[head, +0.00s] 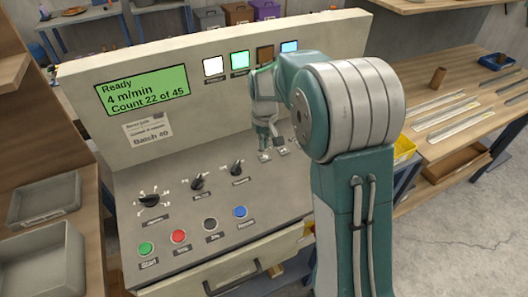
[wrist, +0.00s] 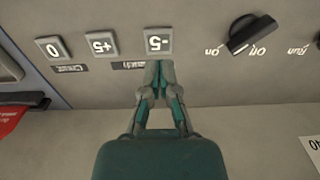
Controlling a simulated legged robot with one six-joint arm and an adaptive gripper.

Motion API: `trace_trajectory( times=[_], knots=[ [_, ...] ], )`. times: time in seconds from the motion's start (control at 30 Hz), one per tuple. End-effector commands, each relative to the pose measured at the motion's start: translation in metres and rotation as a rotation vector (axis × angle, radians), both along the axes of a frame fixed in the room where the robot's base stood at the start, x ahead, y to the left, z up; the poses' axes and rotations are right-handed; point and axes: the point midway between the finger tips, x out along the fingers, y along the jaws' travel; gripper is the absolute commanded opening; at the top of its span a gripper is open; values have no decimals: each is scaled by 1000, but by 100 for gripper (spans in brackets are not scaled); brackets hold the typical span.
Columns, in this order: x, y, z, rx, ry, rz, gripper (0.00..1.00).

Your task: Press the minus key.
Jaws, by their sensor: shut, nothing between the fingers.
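The display (head: 143,90) reads Ready, 4 m/min, Count 22 of 45. Green, red, black and blue buttons line the panel's front, the blue button (head: 240,212) at the right end.

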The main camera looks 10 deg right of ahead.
Motion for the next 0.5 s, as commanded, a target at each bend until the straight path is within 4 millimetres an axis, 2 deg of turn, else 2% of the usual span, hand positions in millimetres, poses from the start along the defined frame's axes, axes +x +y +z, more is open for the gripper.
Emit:
trace_trajectory(
  times=[0.03, 0.3, 0.5],
  knots=[
    [1, 0, 13, 0, -5, 0, 0],
    [1, 0, 69, 0, -8, 0, 0],
    [1, 0, 90, 0, -5, 0, 0]
  ],
)
